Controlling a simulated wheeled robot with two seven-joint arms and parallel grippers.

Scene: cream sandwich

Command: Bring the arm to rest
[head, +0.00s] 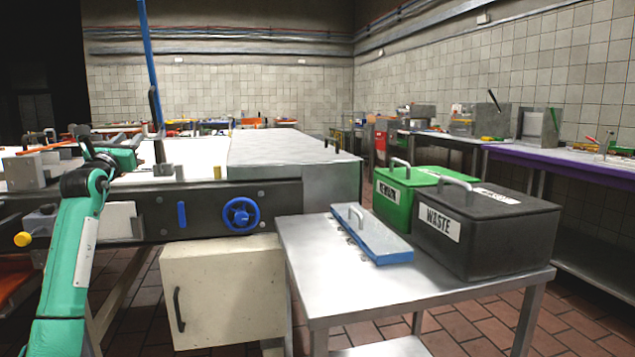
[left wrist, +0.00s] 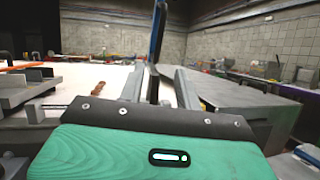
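My left arm (head: 75,250) is green and comes in from the lower left in the head view. My left gripper (head: 138,146) is above the near edge of the white work surface, level and pointing away from me. In the left wrist view its two grey fingers (left wrist: 159,88) stand apart with nothing held between them. A blue pole with a dark lower part (left wrist: 157,45) shows beyond the gap; contact cannot be told. My right gripper is not in view.
A metal side table (head: 350,295) bears a blue-edged tray (head: 385,246), a green bin (head: 388,205) and a black WASTE bin (head: 490,238). A conveyor-like bench with a blue handwheel (head: 241,214) stands left of it. A brown item (left wrist: 98,87) lies left of the fingers.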

